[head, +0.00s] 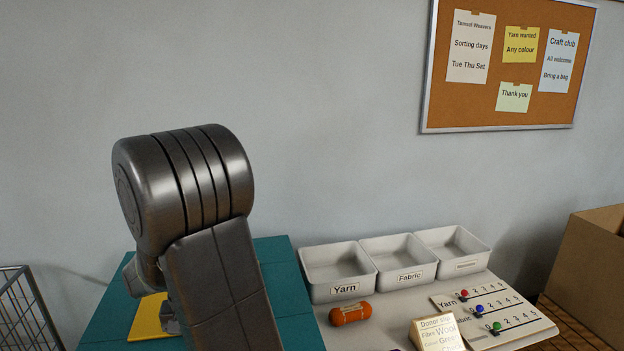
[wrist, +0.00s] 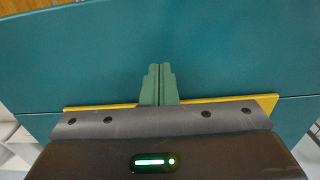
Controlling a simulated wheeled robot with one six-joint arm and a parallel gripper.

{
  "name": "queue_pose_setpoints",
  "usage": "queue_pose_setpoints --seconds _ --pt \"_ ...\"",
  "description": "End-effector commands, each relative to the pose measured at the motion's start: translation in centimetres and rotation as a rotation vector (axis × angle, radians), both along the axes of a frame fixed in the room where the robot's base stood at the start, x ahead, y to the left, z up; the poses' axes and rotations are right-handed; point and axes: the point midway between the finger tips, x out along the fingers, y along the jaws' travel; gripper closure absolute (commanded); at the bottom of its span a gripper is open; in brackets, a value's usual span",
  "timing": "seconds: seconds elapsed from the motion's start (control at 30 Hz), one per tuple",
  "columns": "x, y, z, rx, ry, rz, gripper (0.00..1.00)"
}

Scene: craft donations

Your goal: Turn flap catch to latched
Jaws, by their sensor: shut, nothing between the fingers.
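My gripper (wrist: 160,70) is shut and empty in the wrist view, its two greenish fingers side by side over a teal surface (wrist: 80,55). A yellow flat panel (wrist: 255,104) shows beneath the gripper, mostly hidden by its body. In the head view the yellow panel (head: 147,320) lies on the teal top (head: 283,262), partly covered by my arm. I cannot make out the flap catch in either view; it may be hidden. Whether the fingertips touch the surface cannot be told.
Right of the teal top, a pale table holds white trays (head: 338,290), an orange yarn roll (head: 351,313), a donor sign (head: 437,333) and a slider board (head: 505,328). A wire basket (head: 28,312) stands at left, a cardboard box (head: 590,265) at right.

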Motion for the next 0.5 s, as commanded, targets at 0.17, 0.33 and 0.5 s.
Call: queue_pose_setpoints --seconds 0.17,0.33,0.5 --pt "0.05 0.31 0.1 0.003 -0.004 0.001 1.0" --pt "-0.04 0.67 0.13 0.003 -0.004 0.0 1.0" --pt "-0.11 0.77 0.1 0.003 -0.004 0.0 1.0"
